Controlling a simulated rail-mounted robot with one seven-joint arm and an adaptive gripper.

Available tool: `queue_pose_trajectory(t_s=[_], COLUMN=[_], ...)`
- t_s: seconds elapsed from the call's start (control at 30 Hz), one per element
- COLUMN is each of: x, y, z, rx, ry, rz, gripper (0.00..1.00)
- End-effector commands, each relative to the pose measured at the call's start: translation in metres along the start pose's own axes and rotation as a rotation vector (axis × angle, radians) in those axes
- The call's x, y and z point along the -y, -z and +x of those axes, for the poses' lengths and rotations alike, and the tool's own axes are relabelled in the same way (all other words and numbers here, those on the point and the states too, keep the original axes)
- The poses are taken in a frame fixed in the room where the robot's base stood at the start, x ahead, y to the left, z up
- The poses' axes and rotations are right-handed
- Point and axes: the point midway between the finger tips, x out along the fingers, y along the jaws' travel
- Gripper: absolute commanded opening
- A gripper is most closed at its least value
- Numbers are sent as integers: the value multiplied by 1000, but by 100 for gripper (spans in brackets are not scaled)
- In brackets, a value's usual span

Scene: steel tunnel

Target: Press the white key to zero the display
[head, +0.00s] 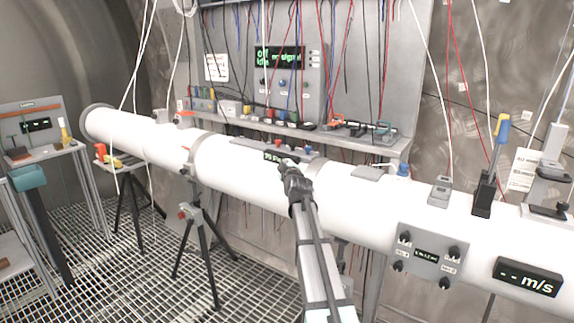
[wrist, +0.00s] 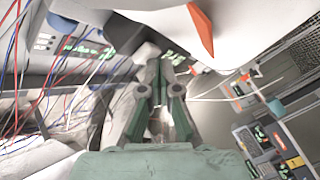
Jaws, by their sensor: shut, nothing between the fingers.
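A small black display with green characters (head: 272,156) sits on top of the white pipe (head: 345,195), near its middle. My gripper (head: 288,164) is shut and empty, its tip right at the display's right end and covering part of it. In the wrist view my green gripper fingers (wrist: 165,72) run close together, with green lit characters just beyond them. I cannot tell whether the tip touches the display. I cannot make out a white key; the gripper may hide it.
A shelf (head: 300,132) with coloured connectors and a panel with a lit display (head: 280,57) stand behind the pipe. Hanging wires surround it. A knob box (head: 428,254) and a black "m/s" display (head: 527,277) are on the pipe at right. A tripod (head: 195,240) stands left.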

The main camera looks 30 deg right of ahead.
Motion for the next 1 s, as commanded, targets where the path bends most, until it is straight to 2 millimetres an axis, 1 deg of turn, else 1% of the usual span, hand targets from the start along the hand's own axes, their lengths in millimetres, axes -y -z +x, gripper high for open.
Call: queue_pose_trajectory(t_s=[0.47, 0.8, 1.0], x=[-1, 5, 5], y=[-1, 5, 5], z=[1, -7, -7], rx=[0, 0, 0], ry=[1, 0, 0], rz=[0, 0, 0], gripper=[0, 0, 0])
